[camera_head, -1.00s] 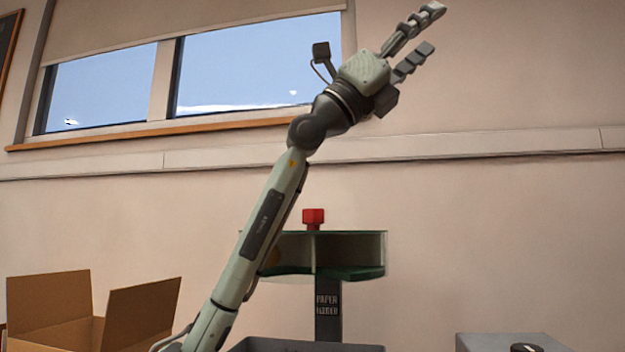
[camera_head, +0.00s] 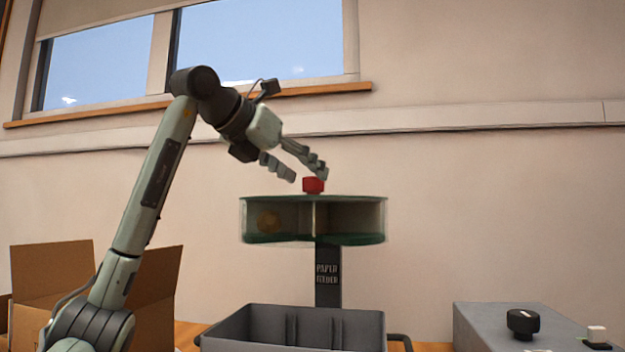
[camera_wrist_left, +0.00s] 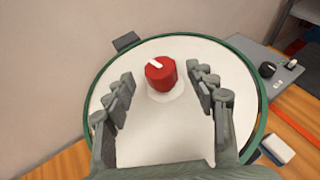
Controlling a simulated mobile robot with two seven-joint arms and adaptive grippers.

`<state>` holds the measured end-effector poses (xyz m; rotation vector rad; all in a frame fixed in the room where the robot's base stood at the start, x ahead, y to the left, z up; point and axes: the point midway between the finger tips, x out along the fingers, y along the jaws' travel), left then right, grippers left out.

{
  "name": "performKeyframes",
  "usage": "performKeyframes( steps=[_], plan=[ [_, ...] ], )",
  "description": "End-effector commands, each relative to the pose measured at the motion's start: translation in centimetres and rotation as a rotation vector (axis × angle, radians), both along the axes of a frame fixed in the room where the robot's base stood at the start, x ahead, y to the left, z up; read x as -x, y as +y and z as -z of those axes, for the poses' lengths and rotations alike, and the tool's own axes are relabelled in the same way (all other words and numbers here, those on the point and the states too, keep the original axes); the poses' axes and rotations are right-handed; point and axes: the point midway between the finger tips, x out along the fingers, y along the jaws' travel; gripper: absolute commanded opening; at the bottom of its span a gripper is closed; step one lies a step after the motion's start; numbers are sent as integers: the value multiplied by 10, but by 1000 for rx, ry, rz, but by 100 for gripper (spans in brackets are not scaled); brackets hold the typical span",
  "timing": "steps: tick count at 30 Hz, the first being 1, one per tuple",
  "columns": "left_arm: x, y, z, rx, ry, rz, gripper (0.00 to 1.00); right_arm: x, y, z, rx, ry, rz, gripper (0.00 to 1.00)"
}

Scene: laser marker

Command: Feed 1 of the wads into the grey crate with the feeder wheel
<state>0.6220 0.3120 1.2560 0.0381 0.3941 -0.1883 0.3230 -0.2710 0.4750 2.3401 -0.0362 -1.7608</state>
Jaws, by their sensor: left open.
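The feeder wheel is a round glassy drum (camera_head: 350,220) with a green rim, on a dark post labelled as a paper feeder. A red knob (camera_head: 313,185) stands on its top; in the left wrist view the knob (camera_wrist_left: 161,74) has a white mark and lies ahead, between the fingertips. My left gripper (camera_head: 310,177) is open, tilted down just above and left of the knob. A round tan shape (camera_head: 269,221), perhaps a wad, shows dimly inside the drum at left. The grey crate (camera_head: 300,331) stands below the drum; its floor is hidden. My right gripper is not in view.
An open cardboard box (camera_head: 50,285) stands at the left, partly behind my left arm. A grey box with a black dial (camera_head: 523,322) stands at the right, with a small white-topped item (camera_head: 596,336) on it. The wall is behind the feeder.

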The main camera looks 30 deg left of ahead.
Motion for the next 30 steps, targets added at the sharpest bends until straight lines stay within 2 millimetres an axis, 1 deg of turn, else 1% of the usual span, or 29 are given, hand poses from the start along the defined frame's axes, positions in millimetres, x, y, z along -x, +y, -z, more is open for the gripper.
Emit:
performKeyframes(
  steps=[1,3,7,11,17,20,30],
  plan=[
    [-8,-3,4,1,2,3,56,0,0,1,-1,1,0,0],
    [-17,-4,7,1,2,1,56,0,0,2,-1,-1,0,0],
    [-29,-6,12,1,-1,2,56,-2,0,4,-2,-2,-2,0],
    [-33,-7,14,0,-1,1,56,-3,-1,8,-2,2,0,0],
    [-33,-7,14,0,-2,2,56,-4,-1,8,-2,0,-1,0],
    [-33,-7,14,0,-2,2,46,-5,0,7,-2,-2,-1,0],
    [-33,-7,14,0,-2,2,4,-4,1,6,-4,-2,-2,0]
  ],
)
